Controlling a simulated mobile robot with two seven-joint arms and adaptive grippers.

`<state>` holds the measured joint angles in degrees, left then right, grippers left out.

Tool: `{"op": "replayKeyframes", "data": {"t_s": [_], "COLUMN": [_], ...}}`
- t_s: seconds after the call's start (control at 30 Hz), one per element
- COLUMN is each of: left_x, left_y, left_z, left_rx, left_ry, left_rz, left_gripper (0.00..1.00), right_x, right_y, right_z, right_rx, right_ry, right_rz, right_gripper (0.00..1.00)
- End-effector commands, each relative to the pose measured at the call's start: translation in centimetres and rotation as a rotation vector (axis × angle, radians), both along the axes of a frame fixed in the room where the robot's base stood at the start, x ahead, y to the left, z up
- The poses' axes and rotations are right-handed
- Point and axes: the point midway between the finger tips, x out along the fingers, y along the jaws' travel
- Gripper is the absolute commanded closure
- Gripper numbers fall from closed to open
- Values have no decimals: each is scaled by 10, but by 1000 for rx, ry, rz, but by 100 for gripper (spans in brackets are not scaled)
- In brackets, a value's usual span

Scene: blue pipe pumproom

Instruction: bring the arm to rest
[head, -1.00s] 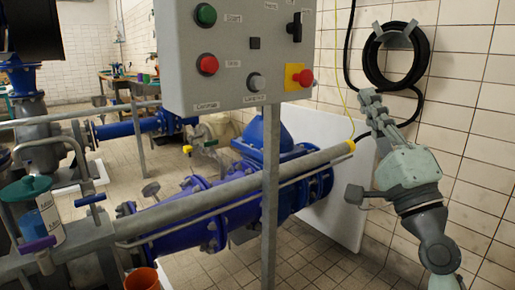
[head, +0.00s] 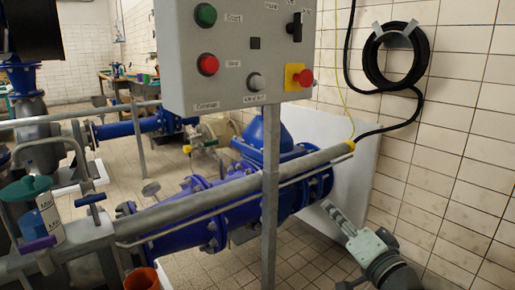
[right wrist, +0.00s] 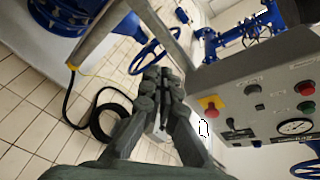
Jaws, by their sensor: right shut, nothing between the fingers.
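My right gripper (head: 335,211) is low at the right in the head view, in front of the lower part of a white panel (head: 345,150) by the wall. Its fingers are together and hold nothing. In the right wrist view the shut fingers (right wrist: 158,82) point away from the camera, with no object between them. My left gripper does not show in either view.
A grey control box (head: 235,60) with buttons stands on a post (head: 270,200). Blue pipes (head: 215,215) and a grey rail (head: 200,195) lie left of my right gripper. A coiled black hose (head: 370,65) hangs on the tiled wall.

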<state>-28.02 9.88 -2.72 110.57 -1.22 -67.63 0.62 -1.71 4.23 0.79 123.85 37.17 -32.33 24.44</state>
Motion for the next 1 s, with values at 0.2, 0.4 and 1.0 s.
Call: {"op": "replayKeyframes", "data": {"t_s": [0.2, 0.4, 1.0], "left_x": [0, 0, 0], "left_y": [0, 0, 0], "left_z": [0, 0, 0], "left_rx": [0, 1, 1], "left_ry": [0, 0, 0], "left_rz": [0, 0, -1], "left_gripper": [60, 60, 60], "right_x": [-36, -111, -281], "right_y": [-11, -40, -111], "right_z": [-167, -299, -436], "right_rx": [-375, -701, -1167], "right_ry": [337, 641, 1102], "right_rz": [19, 97, 316], "right_gripper": [100, 100, 100]}}
